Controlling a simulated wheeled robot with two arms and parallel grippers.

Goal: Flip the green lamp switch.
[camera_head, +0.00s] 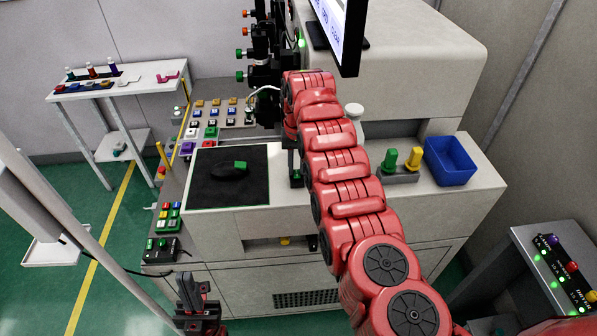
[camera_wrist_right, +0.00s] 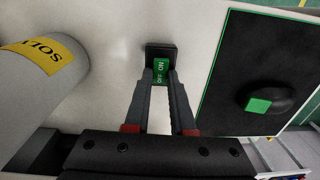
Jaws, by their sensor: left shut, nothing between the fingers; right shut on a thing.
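The green lamp switch (camera_wrist_right: 162,70), marked ON, sits on a small black base (camera_wrist_right: 158,50) on the pale bench top in the right wrist view. My right gripper (camera_wrist_right: 161,80) has its two fingers shut on the green part. In the head view the switch (camera_head: 297,176) shows as a small green and black block beside my red right arm, right of the black mat. My left gripper (camera_head: 188,290) is at the lower left in front of the bench, shut and empty.
A black mat (camera_head: 212,192) carries a dark mouse-like object (camera_head: 229,170) with a green patch. A white bottle (camera_head: 354,113), green and yellow pieces (camera_head: 413,158) and a blue bin (camera_head: 451,161) stand to the right. A button panel (camera_head: 215,117) is at the back left. A monitor (camera_head: 341,30) hangs above.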

